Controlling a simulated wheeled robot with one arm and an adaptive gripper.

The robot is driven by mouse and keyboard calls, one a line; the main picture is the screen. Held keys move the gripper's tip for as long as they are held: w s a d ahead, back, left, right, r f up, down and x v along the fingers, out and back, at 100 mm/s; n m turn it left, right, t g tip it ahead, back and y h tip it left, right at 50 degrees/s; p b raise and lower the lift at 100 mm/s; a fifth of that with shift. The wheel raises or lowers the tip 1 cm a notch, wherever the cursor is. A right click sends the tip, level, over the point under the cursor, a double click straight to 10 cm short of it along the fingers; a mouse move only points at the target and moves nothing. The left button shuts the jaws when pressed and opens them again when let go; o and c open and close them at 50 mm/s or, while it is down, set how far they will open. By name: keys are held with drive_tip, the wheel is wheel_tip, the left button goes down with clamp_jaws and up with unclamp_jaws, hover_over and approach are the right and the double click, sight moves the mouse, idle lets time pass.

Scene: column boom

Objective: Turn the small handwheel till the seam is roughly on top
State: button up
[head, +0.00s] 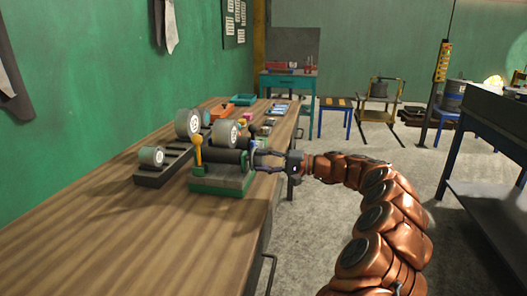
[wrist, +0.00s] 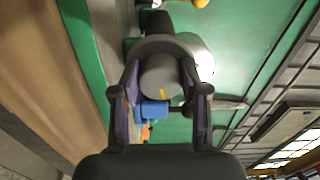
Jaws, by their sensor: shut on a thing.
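The small handwheel (wrist: 165,43) shows in the wrist view as a dark rim around a grey round hub. In the head view my gripper (head: 266,161) reaches from the right to the end of a dark cylinder (head: 222,155) on a green-based fixture (head: 220,185). The wheel is small and partly hidden there.
The wooden bench (head: 120,235) is clear in front.

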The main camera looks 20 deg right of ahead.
drive_tip(key=m+p, duration=0.2)
drive_tip(key=shift+r+m+p, duration=0.3)
drive_tip(key=shift+m+p, duration=0.05)
drive_tip(key=shift+m, duration=0.05)
drive_tip(key=shift+f+m+p, duration=0.2)
drive_tip(key=shift+m+p, duration=1.4)
drive_tip(key=shift+m, duration=0.2)
drive_tip(key=o, duration=1.1)
drive_tip(key=shift+o, duration=0.2)
drive_tip(key=v, duration=1.2)
drive_tip(key=shift+a, duration=0.1)
